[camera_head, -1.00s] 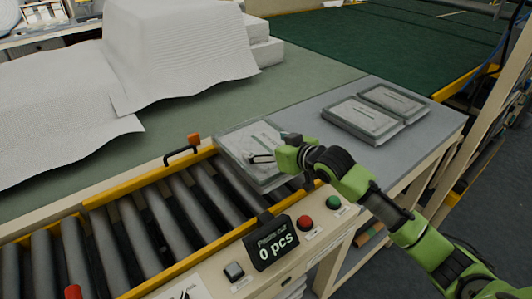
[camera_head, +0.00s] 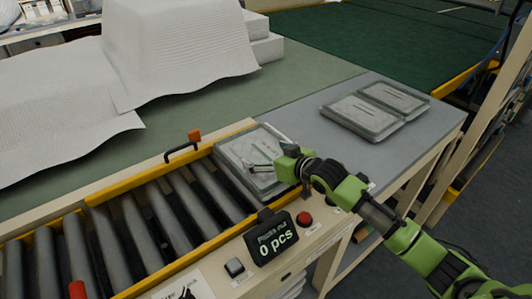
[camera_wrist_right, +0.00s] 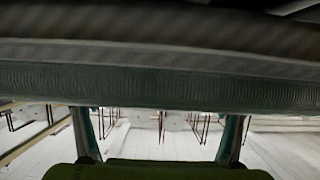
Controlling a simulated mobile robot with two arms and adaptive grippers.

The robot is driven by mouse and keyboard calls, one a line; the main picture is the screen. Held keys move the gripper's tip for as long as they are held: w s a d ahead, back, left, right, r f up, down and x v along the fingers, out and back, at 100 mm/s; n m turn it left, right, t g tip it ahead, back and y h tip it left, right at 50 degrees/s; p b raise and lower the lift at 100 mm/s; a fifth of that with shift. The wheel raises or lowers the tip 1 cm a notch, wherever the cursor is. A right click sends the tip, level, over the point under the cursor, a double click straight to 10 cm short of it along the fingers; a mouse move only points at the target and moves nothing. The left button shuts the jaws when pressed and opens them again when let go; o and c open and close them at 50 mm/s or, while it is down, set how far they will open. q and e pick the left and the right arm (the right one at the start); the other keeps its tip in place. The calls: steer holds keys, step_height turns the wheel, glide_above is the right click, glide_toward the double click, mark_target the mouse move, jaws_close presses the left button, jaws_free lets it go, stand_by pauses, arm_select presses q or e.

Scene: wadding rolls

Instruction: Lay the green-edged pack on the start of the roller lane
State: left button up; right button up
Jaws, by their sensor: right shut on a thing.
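A flat, clear-wrapped grey-white pack (camera_head: 240,146) is at the right end of the roller lane (camera_head: 172,212), where the rollers meet the grey table. My right gripper (camera_head: 268,165) is shut on its right side. In the wrist view the pack's edge (camera_wrist_right: 160,88) spans the picture as a dull grey-green band above my right gripper's fingers (camera_wrist_right: 160,135). The pack covers the end rollers; I cannot tell whether it rests on them or is just above. Its green edging is not clear in the head view. My left gripper is not in view.
Two similar packs (camera_head: 362,117) (camera_head: 394,97) lie on the grey table (camera_head: 300,112). A counter display (camera_head: 270,238) reading "0 pcs" and a red button (camera_head: 304,219) stand on the lane's near rail.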

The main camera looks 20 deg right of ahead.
steer(key=o, duration=1)
steer(key=shift+r, duration=0.2)
steer(key=v, duration=0.4)
steer(key=b+v, duration=0.1)
steer(key=v, duration=0.3)
steer(key=r+v, duration=0.1)
steer(key=v, duration=0.3)
steer(key=shift+b, duration=0.3)
